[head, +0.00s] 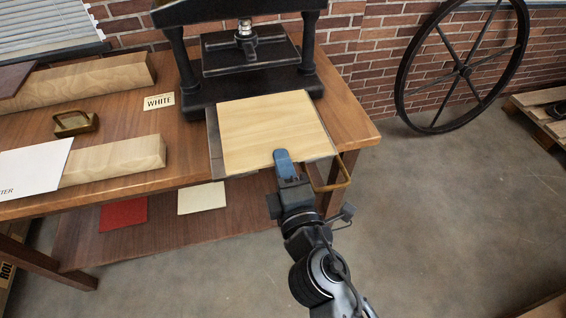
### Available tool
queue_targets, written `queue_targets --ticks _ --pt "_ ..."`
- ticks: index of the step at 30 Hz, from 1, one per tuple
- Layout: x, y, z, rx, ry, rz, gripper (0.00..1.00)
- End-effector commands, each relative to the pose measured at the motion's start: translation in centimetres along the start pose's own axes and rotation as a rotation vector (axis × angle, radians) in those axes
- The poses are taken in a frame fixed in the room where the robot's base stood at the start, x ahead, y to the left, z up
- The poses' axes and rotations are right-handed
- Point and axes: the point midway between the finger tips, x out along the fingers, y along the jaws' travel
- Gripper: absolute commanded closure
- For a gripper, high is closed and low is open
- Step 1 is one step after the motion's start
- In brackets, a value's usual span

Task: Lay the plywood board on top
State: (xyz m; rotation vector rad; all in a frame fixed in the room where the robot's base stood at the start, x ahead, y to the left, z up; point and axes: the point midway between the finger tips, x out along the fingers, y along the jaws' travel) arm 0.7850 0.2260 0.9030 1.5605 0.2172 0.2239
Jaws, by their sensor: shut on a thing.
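The plywood board (272,128) is pale and square. It lies flat, or nearly so, over a grey metal tray (214,147) at the front of the black hand press (248,83). The tray's edge shows along the board's left and right sides, and a brass handle (337,180) sticks out at its front right. My gripper (283,163) is shut on the board's front edge, with a blue finger on top. The lower finger is hidden. I cannot tell whether the board touches what is under it.
Wooden beams (115,160) lie on the table's left, with a white sheet (32,170) across one. A small brass-coloured box (75,123) and a WHITE label (158,101) stand nearby. Red (123,214) and cream sheets (201,198) lie on the lower shelf. A large black wheel (463,70) leans at the right.

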Motion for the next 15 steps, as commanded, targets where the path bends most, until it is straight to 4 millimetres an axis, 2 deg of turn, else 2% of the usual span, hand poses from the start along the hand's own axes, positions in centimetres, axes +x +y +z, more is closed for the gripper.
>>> queue_targets --ticks 11,12,15 --pt "0.01 -0.03 0.0 0.0 0.0 0.0 1.0" --pt "0.01 -0.03 0.0 0.0 0.0 0.0 0.87" --pt "0.0 -0.04 0.0 0.0 0.0 0.0 0.77"
